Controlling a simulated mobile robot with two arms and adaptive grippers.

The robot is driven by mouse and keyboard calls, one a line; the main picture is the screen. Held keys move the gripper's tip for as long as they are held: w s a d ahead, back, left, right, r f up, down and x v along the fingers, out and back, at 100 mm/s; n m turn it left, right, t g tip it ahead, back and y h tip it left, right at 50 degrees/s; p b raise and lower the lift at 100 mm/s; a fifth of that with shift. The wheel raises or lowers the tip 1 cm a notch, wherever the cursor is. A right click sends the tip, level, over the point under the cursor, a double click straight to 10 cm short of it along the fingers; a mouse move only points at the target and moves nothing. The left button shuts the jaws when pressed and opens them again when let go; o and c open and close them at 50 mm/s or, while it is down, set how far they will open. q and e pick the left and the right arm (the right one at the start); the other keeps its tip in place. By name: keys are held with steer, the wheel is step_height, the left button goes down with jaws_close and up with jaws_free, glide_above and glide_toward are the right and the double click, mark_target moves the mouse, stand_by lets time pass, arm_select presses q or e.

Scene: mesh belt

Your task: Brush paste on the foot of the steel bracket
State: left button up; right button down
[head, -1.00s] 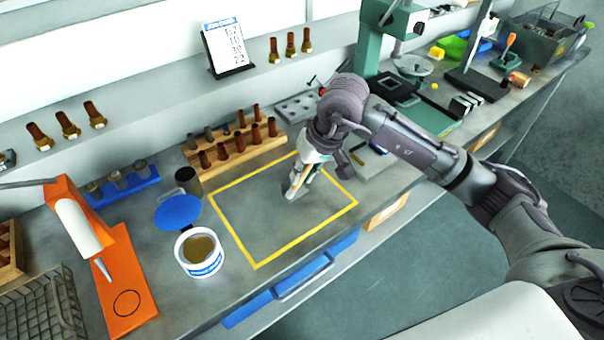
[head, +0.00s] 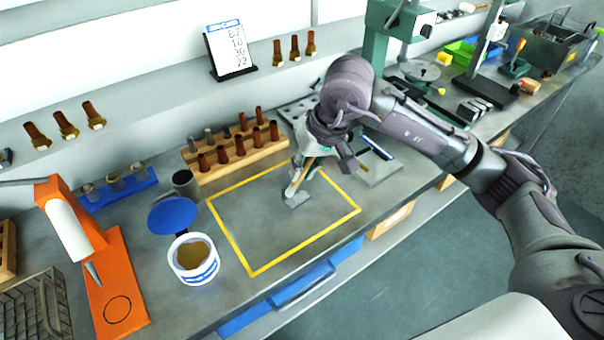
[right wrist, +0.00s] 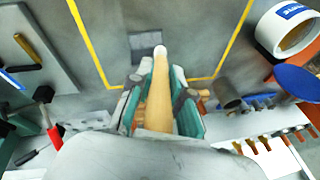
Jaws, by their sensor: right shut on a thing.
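The steel bracket (head: 298,200) is a small grey piece inside the yellow outline on the bench. Its flat grey face also shows in the right wrist view (right wrist: 145,40). My right gripper (head: 308,168) is shut on the brush, whose tan handle (right wrist: 158,100) lies between its fingers. The brush's pale tip (right wrist: 160,52) overlaps the bracket's near edge in that view; I cannot tell whether they touch. The white paste tub (head: 208,273) stands open left of the outline, with brown paste inside. My left gripper is not in view.
A blue lid (head: 173,216) is beside the tub, with a dark cup (head: 186,186) behind it. A wooden rack (head: 240,165) of copper-coloured parts stands behind the outline. An orange stand (head: 118,290) is at left. Bench inside the outline is mostly clear.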

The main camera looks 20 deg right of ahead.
step_height(320, 180, up, 3)
steer(key=shift+d+f+p, duration=0.15)
steer(key=shift+f+p, duration=0.05)
steer(key=shift+p, duration=0.25)
steer(key=shift+r+p, duration=0.3)
steer(key=shift+r, duration=1.1)
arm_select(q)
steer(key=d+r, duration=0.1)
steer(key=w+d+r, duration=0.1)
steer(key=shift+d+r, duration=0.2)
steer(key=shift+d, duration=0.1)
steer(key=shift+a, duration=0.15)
